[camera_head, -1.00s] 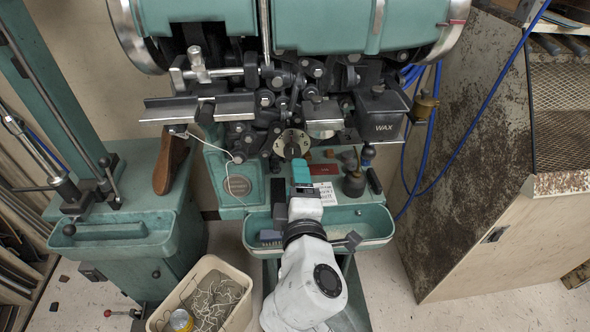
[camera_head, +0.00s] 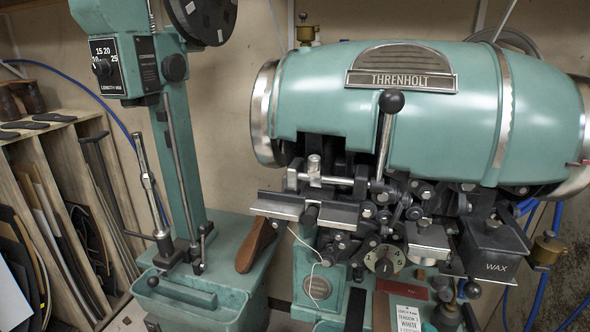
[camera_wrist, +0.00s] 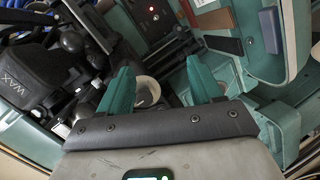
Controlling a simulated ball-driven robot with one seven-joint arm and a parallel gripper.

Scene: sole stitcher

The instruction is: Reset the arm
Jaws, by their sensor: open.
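My gripper (camera_wrist: 163,88) shows in the wrist view, with its two teal fingers apart and nothing held between them. A pale round cup-like part (camera_wrist: 147,91) shows beyond the fingers, next to the left one; I cannot tell what it is. The black WAX box (camera_wrist: 27,80) is at the left of that view. In the head view my gripper and arm are out of the picture. The teal stitcher (camera_head: 420,105), labelled THRENHOLT, fills the right side there, with its numbered dial (camera_head: 384,261) below the barrel.
The wrist view shows a teal tray (camera_wrist: 262,78) with coloured blocks at upper right. In the head view, a second teal machine (camera_head: 180,150) stands left of the stitcher, with a brown wooden shoe form (camera_head: 257,246) between them. A wooden rack (camera_head: 62,190) stands at far left.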

